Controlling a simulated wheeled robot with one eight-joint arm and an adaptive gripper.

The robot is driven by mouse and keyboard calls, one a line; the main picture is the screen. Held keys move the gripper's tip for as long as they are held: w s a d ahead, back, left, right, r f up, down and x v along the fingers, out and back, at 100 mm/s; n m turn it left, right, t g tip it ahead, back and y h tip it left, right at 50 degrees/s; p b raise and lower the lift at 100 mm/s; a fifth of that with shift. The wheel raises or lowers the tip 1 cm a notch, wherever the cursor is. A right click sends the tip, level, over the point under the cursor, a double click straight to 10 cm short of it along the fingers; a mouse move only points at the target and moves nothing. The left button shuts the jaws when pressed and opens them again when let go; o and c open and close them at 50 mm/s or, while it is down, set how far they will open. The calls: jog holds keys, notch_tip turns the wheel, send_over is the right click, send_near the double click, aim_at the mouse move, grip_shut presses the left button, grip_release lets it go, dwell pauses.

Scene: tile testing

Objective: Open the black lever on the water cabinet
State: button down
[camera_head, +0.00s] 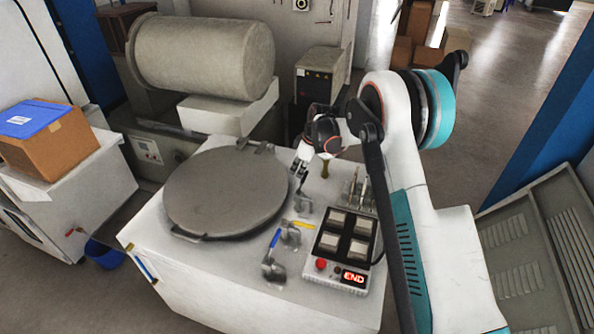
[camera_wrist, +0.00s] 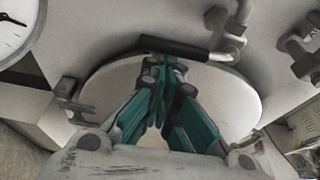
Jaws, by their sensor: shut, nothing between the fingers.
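The water cabinet (camera_head: 190,290) is a white box with a round grey lid (camera_head: 225,190) on top. In the wrist view the black lever (camera_wrist: 185,49) lies roughly sideways, joined at its right end to a metal valve (camera_wrist: 230,42). My gripper (camera_wrist: 160,66) is shut and empty, its teal fingers together just below the lever's left part in the picture. I cannot tell whether they touch it. In the head view my gripper (camera_head: 299,172) is at the lid's right edge. The black lever is not clearly visible there.
A blue-handled valve (camera_head: 273,243) and a yellow-handled valve (camera_head: 302,225) stand right of the lid. A control box (camera_head: 345,245) with a red button and lit END display sits beside them. A gauge (camera_wrist: 14,30) shows in the wrist view.

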jog(key=shift+d+m, duration=0.3)
jog(key=shift+m, duration=0.2)
jog(key=shift+s+d+m+t+h, duration=0.15)
jog(key=shift+d+m+t, duration=0.1)
jog(key=shift+d+m, duration=0.3)
jog(key=shift+s+d+m+t+h, duration=0.15)
jog(key=shift+d+m+t, duration=0.15)
jog(key=shift+m, duration=0.45)
jog(key=s+d+m+t+h+b, duration=0.1)
jog(key=s+d+m+h, duration=0.2)
jog(key=m, duration=0.8)
jog(key=shift+s+d+m, duration=0.4)
jog(key=shift+s+d, duration=0.55)
jog(key=shift+s, duration=1.15)
jog(key=v, duration=1.2)
jog(key=shift+a, duration=0.2)
